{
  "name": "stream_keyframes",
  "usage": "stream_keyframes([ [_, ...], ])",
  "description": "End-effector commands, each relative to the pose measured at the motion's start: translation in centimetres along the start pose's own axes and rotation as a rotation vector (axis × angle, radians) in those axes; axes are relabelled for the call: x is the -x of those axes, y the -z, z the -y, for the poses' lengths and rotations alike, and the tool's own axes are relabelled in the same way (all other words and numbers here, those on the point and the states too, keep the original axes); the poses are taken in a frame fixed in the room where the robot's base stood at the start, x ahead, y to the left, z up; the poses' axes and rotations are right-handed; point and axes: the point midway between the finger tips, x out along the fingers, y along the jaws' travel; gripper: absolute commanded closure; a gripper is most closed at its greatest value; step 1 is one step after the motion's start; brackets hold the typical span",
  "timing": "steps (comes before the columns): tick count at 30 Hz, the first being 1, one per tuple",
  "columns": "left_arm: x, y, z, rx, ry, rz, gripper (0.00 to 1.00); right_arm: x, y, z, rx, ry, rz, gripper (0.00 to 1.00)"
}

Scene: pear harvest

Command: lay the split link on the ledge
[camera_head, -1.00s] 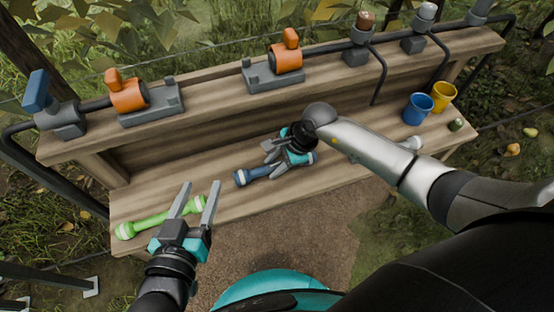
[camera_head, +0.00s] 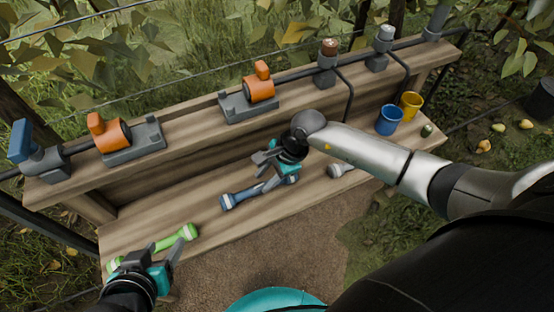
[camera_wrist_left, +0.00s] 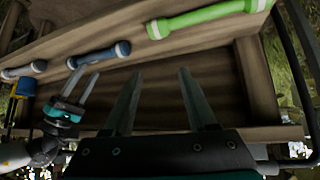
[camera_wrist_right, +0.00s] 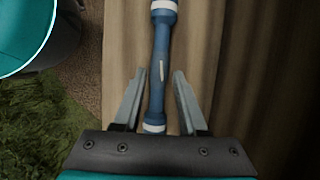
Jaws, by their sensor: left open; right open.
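The blue link (camera_head: 240,195) with white bands lies on the lower board of the wooden bench. A pale slit-like mark shows on its shaft in the right wrist view (camera_wrist_right: 162,60). My right gripper (camera_wrist_right: 159,85) is open above it, with its fingers on either side of the shaft; no contact is visible. In the head view the right gripper (camera_head: 264,172) hides part of the link. A green link (camera_head: 178,240) lies at the left of the board. My left gripper (camera_head: 146,250) is open and empty by it. A grey link (camera_head: 342,170) lies further right, partly hidden by my right arm.
The raised shelf (camera_head: 190,122) runs along the back, carrying orange-handled clamps (camera_head: 259,88) and a dark pipe. A blue cup (camera_head: 388,120) and a yellow cup (camera_head: 411,103) stand at the right end. The shelf's front strip between the clamps is clear.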

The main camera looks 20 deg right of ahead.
Motion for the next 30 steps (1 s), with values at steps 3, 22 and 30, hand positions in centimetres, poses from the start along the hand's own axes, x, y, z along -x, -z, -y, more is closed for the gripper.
stream_keyframes([
  [3,0.8,-0.4,0.7,0.001,0.02,0.066,0.43,1.0,0.0,0.0,0.001,0.0,0.0,0.59],
  [22,1.6,-4.5,3.1,0.021,0.082,0.354,0.43,6.6,0.0,0.0,0.0,0.0,-0.001,0.59],
  [30,1.2,-4.8,3.1,0.021,0.081,0.358,0.43,6.9,0.0,0.0,0.0,0.0,0.0,0.59],
])
